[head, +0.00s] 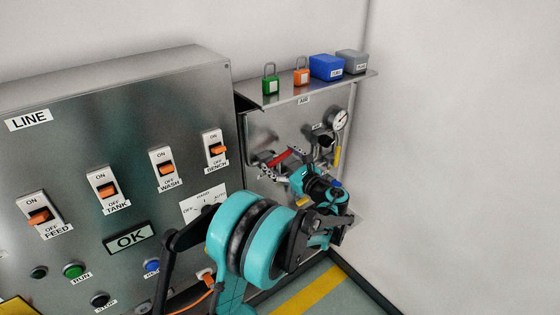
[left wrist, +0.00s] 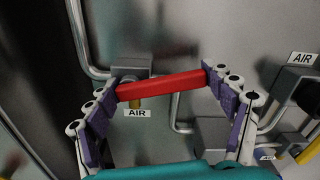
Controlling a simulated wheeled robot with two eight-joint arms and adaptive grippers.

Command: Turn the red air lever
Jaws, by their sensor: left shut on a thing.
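The red air lever (head: 281,158) is on the small grey metal panel to the right of the LINE cabinet in the head view. In the left wrist view the lever (left wrist: 160,86) runs nearly level, its right end slightly higher, above a white AIR label (left wrist: 137,113). My left gripper (head: 284,161) is at the lever, with its purple-padded fingers at both ends of it. In the left wrist view the gripper (left wrist: 161,84) is shut on the lever. My wrist hides part of the panel below. My right gripper is not in view.
A pressure gauge (head: 339,119) and pipes are to the lever's right. Above, a shelf (head: 320,87) bears green and orange padlocks and blue and grey boxes. The LINE cabinet (head: 120,105) with orange switches stands at the left. The wall at the right is bare.

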